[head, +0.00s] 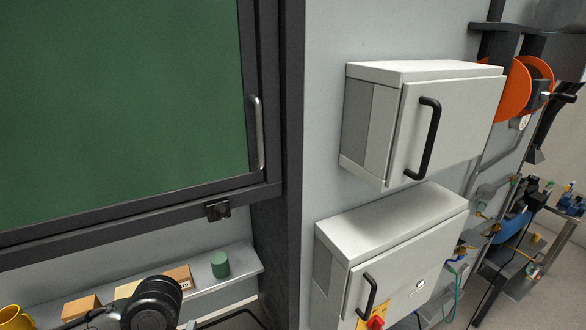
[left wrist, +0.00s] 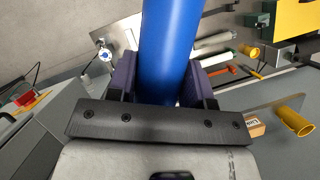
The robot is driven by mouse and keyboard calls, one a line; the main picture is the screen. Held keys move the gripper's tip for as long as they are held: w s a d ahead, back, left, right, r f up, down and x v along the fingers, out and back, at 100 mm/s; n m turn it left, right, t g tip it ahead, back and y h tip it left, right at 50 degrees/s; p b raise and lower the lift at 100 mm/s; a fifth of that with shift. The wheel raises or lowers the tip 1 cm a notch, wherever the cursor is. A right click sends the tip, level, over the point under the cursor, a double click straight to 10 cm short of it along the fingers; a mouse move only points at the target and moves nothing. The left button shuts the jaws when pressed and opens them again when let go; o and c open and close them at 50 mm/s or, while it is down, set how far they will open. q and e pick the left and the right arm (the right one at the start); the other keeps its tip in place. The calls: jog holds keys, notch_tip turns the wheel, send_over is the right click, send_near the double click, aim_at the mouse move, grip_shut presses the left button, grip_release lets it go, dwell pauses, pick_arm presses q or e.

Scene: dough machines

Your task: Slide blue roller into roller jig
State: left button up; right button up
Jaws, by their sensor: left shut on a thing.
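The blue roller (left wrist: 168,45) runs up through the middle of the left wrist view and out past its top edge, so its far end is hidden. My left gripper (left wrist: 166,88) is shut on it, with a purple pad against each side. In the head view, a blue cylindrical piece (head: 512,230) shows among the fittings at the far right; I cannot tell whether it is the same roller. I cannot pick out the roller jig for certain in either view. My right gripper is not in view.
In the wrist view, a pale roller (left wrist: 213,41) and a yellow cup (left wrist: 291,122) lie right of the blue roller. In the head view, two grey cabinets (head: 435,120) with black handles stick out from the wall. A shelf (head: 238,260) holds a green can (head: 220,264).

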pick_arm(q)
jog(key=shift+f, duration=0.8)
